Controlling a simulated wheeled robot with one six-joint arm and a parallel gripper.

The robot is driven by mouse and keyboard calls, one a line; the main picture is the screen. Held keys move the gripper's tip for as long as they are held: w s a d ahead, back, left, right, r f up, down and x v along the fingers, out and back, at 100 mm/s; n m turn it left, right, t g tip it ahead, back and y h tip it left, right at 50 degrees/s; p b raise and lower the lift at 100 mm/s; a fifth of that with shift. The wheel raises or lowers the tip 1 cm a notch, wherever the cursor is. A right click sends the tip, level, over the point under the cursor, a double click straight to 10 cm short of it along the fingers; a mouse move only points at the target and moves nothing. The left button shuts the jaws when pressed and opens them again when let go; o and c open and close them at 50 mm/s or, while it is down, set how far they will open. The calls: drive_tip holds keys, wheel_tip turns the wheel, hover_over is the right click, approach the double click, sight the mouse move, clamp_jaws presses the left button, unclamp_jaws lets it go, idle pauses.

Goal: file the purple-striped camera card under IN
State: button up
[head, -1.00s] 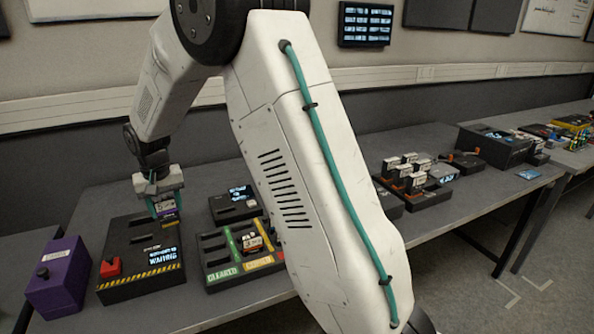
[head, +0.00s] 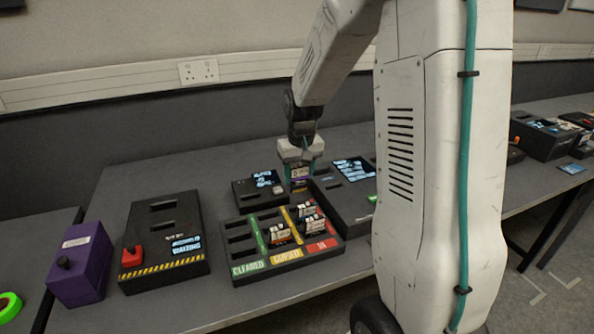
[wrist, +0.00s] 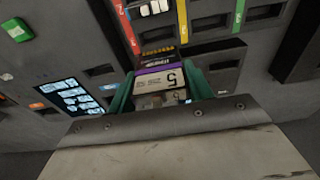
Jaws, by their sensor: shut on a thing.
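My gripper (head: 300,170) is shut on the purple-striped camera card (head: 300,184). It holds the card upright, above the back right of the filing tray. In the wrist view the card (wrist: 160,72) sits between the teal fingers, with a purple band and a "5" on its pale label. The filing tray (head: 240,279) has a green CLEARED column, a yellow column and a red column. The red label (head: 321,246) seems to read IN, in small blurred letters. One card (head: 278,233) stands in the yellow column. Two cards (head: 312,222) stand in the red column.
A black reader with a red lever (head: 132,256) and a screen reading WAITING stands left of the tray, its slots empty. A purple box (head: 80,262) is further left. A small screen unit (head: 250,190) is behind the tray. Another black slotted unit (head: 350,207) adjoins its right.

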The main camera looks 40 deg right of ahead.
sight(299, 190)
drive_tip(key=shift+f, duration=2.8)
drive_tip(key=shift+f, duration=1.7)
idle(0.8)
drive_tip(key=o, duration=1.4)
drive_tip(key=shift+r, duration=0.1)
drive_tip(key=shift+r, duration=3.7)
drive_tip(key=shift+s, duration=0.15)
